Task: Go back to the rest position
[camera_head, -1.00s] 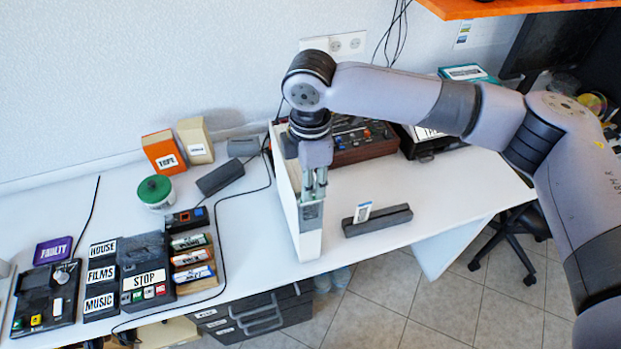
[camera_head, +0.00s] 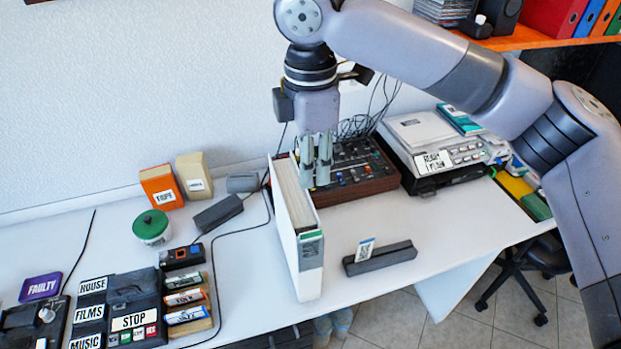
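My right gripper (camera_head: 317,160) hangs pointing down above the desk, just over the back part of a white upright box (camera_head: 308,254) with a green label at its front. The two grey fingers are close together with a narrow gap between them, and nothing shows held. I cannot tell whether the fingertips touch the box. My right arm comes in from the right side and arches over the desk. My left gripper is not in the picture.
A mixer (camera_head: 365,167) and a grey device (camera_head: 432,145) stand behind. A dark holder (camera_head: 380,257) with a card lies right of the box. Labelled boxes (camera_head: 133,321) and a green-lidded jar (camera_head: 152,228) are at left. An orange shelf (camera_head: 530,40) hangs upper right.

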